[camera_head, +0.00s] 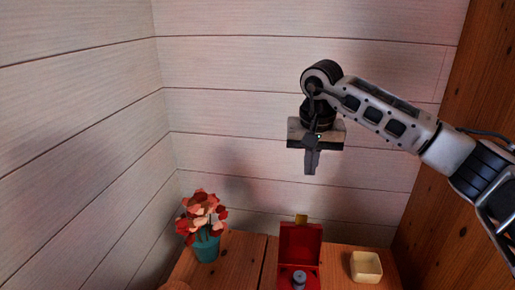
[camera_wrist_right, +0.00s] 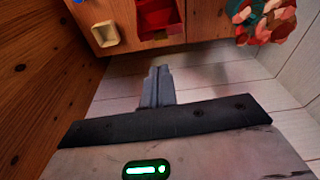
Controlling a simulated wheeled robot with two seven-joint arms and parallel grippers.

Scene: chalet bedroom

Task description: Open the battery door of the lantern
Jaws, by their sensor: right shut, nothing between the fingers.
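A red box-like thing, which seems to be the lantern (camera_head: 286,240), stands on the wooden table. Its red panel is upright with a yellow tab (camera_head: 301,218) at the top edge. The red thing also shows as a hollow red shape in the right wrist view (camera_wrist_right: 172,32). My right gripper (camera_head: 311,171) is shut and empty, pointing down, well above the red thing and apart from it. Its closed fingers show in the right wrist view (camera_wrist_right: 158,72). My left gripper is out of view.
A cream open box (camera_head: 366,267) stands to the right of the red thing. A teal pot with red flowers (camera_head: 206,245) stands to the left. White plank walls rise behind the table, and a brown wooden wall is at right. The air around my right gripper is clear.

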